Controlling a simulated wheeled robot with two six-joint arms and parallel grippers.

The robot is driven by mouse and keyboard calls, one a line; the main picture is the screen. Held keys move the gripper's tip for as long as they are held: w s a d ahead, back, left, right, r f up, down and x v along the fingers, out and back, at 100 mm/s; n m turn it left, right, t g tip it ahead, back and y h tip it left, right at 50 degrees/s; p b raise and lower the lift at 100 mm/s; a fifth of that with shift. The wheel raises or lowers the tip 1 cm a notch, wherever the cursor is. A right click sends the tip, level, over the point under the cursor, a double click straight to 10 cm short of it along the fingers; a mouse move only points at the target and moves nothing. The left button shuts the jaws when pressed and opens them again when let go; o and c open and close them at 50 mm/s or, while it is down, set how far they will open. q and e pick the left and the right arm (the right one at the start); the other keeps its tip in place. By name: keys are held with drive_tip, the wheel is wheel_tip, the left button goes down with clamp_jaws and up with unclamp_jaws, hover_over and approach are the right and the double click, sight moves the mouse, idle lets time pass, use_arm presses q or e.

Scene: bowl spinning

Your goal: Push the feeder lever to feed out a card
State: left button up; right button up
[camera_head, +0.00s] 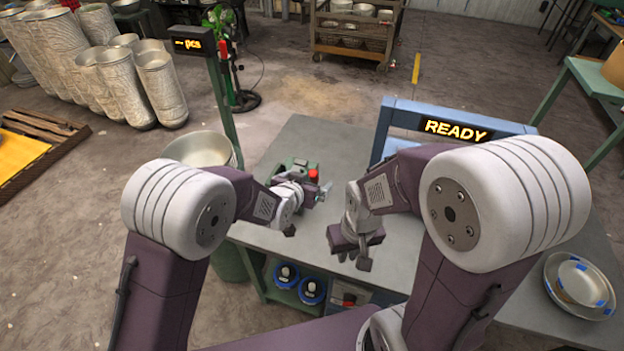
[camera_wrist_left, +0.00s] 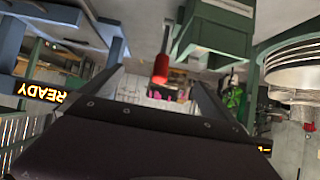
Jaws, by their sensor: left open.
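The green feeder (camera_head: 297,163) stands on the grey table, partly hidden behind my left gripper. A red knob (camera_head: 313,175), which looks like the lever's handle, shows beside it. In the left wrist view the red knob (camera_wrist_left: 161,68) appears between my open left fingers, near their tips; I cannot tell if they touch it. The green body (camera_wrist_left: 217,32) is above and to the right there. My left gripper (camera_head: 318,190) is at the feeder's near side. My right gripper (camera_head: 353,258) hangs over the table to the right, apart from the feeder; its finger opening is unclear. No card is visible.
A blue frame with a READY sign (camera_head: 456,130) stands behind my right arm. Metal bowls (camera_head: 200,150) are stacked at the table's left, and shallow bowls (camera_head: 580,285) lie at the right. A post with a small display (camera_head: 190,42) rises behind.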

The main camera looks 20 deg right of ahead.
sight(312, 178)
use_arm(q)
drive_tip(key=b+x, duration=0.2)
drive_tip(key=x, duration=0.3)
drive_tip(key=shift+w+f, duration=0.25)
drive_tip(key=shift+f, duration=0.1)
drive_tip(key=shift+w+d+f, duration=0.25)
drive_tip(key=shift+w+d, duration=0.15)
drive_tip(key=shift+w, duration=0.1)
clamp_jaws()
